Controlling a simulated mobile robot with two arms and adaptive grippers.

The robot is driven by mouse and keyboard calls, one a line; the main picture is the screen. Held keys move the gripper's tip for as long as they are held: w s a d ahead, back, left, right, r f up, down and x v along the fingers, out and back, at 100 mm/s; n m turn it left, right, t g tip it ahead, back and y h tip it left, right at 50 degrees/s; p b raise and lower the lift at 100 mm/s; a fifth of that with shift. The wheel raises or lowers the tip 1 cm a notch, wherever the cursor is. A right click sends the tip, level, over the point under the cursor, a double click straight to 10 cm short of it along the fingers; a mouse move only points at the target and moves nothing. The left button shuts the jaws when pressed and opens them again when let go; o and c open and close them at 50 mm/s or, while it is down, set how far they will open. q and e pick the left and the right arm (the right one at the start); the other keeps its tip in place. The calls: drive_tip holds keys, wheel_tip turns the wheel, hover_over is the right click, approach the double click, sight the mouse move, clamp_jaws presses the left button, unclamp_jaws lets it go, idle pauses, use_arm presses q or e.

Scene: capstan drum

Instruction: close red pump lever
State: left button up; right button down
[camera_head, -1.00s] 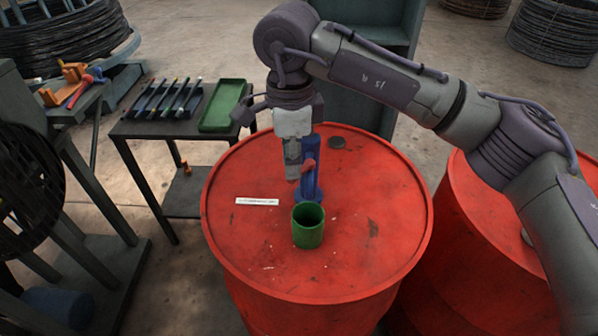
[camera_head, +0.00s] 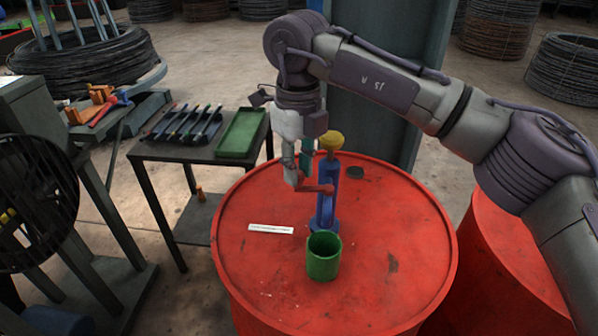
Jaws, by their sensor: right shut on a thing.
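The blue pump (camera_head: 326,196) stands upright on top of the red drum (camera_head: 400,250), with a yellow knob (camera_head: 331,140) at its top. The red pump lever (camera_head: 318,189) sticks out from the pump's body toward the left, roughly level. My right gripper (camera_head: 296,181) comes down from above on the pump's left side, its fingers shut on the lever's outer end. The fingers partly hide that end. My left gripper does not show.
A green cup (camera_head: 324,256) stands on the drum just in front of the pump. A white label strip (camera_head: 270,229) lies left of it. A dark table (camera_head: 175,149) with a green tray (camera_head: 241,133) stands at the left. A second red drum (camera_head: 500,260) is at the right.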

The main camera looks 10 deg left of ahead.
sight(299, 170)
drive_tip(key=shift+w+m, duration=0.25)
drive_tip(key=shift+m, duration=0.35)
drive_tip(key=c, duration=1)
unclamp_jaws()
drive_tip(key=shift+w, duration=0.1)
drive_tip(key=shift+r, duration=0.2)
wheel_tip(299, 170, up, 12)
drive_tip(key=shift+f, duration=0.2)
